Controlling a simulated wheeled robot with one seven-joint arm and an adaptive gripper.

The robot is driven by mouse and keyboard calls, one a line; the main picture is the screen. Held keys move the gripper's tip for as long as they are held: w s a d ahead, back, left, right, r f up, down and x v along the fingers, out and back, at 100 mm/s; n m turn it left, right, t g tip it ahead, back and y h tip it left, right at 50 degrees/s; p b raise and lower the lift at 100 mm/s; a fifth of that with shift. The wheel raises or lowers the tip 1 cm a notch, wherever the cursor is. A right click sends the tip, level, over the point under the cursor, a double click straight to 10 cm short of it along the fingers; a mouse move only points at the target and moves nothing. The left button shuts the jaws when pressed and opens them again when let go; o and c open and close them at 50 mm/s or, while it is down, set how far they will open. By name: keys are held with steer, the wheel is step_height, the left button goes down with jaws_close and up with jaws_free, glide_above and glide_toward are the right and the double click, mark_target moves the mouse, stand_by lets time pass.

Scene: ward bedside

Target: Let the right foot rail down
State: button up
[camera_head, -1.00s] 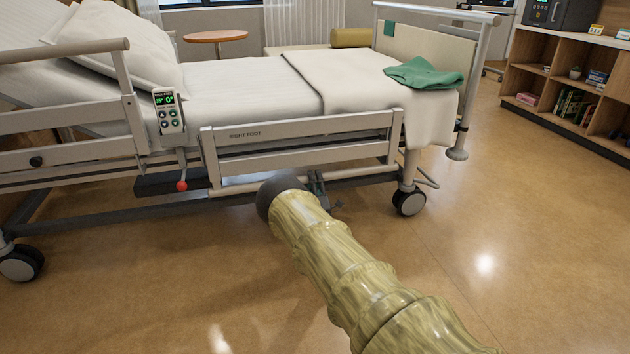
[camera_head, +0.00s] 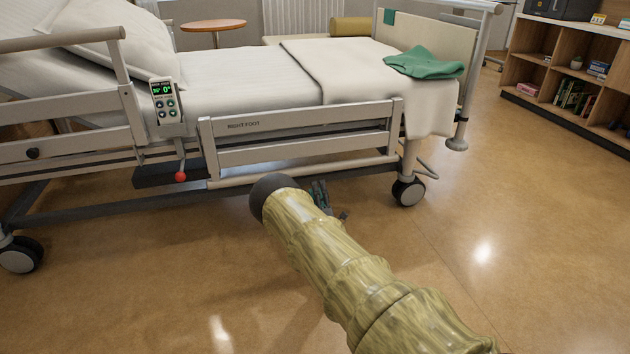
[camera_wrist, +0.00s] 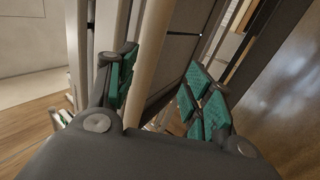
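The right foot rail (camera_head: 300,142), a pale panel labelled "RIGHT FOOT", stands upright along the near side of the bed. A red-knobbed lever (camera_head: 180,177) hangs below the bed edge, left of the rail. My gripper (camera_head: 322,197) is low, under the right half of the rail and near the lower bed frame, partly hidden by my arm. In the wrist view, its green-padded fingers (camera_wrist: 165,90) are spread apart. A pale bar (camera_wrist: 153,55) shows between them; I cannot tell whether it touches them.
A bed control handset (camera_head: 165,105) hangs beside the head-side rail (camera_head: 75,145). A caster (camera_head: 408,190) stands at the foot end. A green cloth (camera_head: 425,62) lies on the blanket. A bookshelf (camera_head: 570,80) is at right. The floor in front is clear.

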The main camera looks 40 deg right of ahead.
steer(key=shift+v, duration=2.1)
steer(key=s+a+f+m+g+y+p, duration=0.1)
steer(key=s+a+f+m+g+p, duration=0.2)
steer(key=s+a+f+m+g, duration=0.45)
steer(key=s+a+f+m+g+y+p, duration=0.1)
steer(key=s+a+f+m+g+p, duration=0.15)
steer(key=s+f+g, duration=0.6)
steer(key=s+a+r+m+g+y+p, duration=0.1)
steer(key=s+a+y, duration=0.1)
steer(key=s+a, duration=0.55)
steer(key=s+a+r+m+y+p, duration=0.1)
steer(key=s+a, duration=0.4)
steer(key=s, duration=0.5)
steer(key=s+a+r+m+g+y+p, duration=0.1)
steer(key=s+a+r+g+y+p, duration=0.2)
steer(key=s+a, duration=0.55)
steer(key=s+a+r+m+g+y, duration=0.1)
steer(key=s+a+r+g, duration=0.3)
steer(key=s, duration=0.7)
step_height(320, 180, up, 38)
steer(key=t+p, duration=0.1)
steer(key=p, duration=3.6)
steer(key=shift+w+a+h+p, duration=0.3)
steer(key=shift+a, duration=0.1)
